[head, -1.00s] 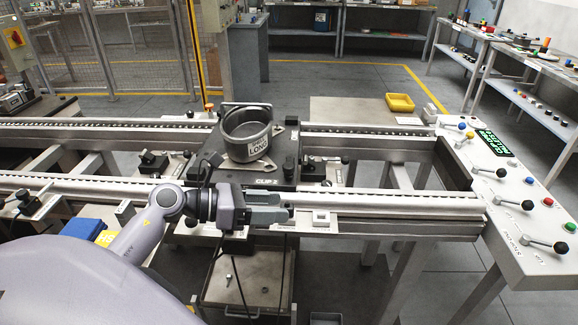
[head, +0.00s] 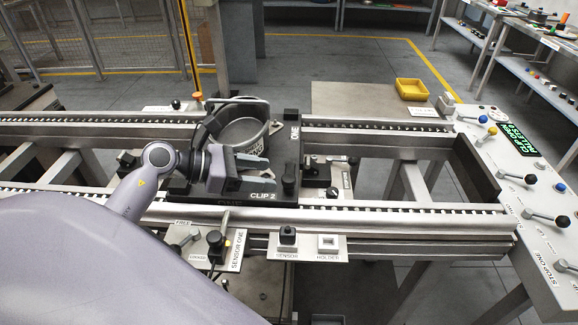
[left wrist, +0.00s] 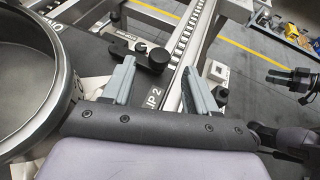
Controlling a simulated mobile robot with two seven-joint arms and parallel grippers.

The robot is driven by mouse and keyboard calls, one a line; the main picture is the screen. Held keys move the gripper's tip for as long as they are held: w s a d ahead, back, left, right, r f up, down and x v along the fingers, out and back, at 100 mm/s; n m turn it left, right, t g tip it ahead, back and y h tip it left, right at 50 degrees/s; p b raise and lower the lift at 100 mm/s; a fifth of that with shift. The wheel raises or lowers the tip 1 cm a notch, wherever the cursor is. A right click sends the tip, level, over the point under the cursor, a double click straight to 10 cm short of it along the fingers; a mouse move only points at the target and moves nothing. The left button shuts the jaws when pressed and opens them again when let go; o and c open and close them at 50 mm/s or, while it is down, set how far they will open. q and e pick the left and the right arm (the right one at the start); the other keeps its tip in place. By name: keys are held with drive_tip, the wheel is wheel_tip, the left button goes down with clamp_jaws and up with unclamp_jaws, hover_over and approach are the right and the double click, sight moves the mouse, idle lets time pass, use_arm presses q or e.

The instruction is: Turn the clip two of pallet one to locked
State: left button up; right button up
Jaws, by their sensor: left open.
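Pallet one (head: 238,197) is a dark plate on the rails and carries a round grey housing (head: 246,130). Its front edge reads CLIP 2. A black upright clip post (head: 290,182), which I take for clip two, stands at the right end of that label. My left gripper (head: 268,174) is open over the pallet's front part, its fingers pointing right, just left of the post.
A second black post (head: 291,122) stands at the pallet's far right corner. The rails right of the pallet are clear.

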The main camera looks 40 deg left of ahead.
sight(288, 178)
use_arm(q)
drive_tip(key=shift+p+x, duration=0.6)
drive_tip(key=shift+x, duration=2.95)
clamp_jaws()
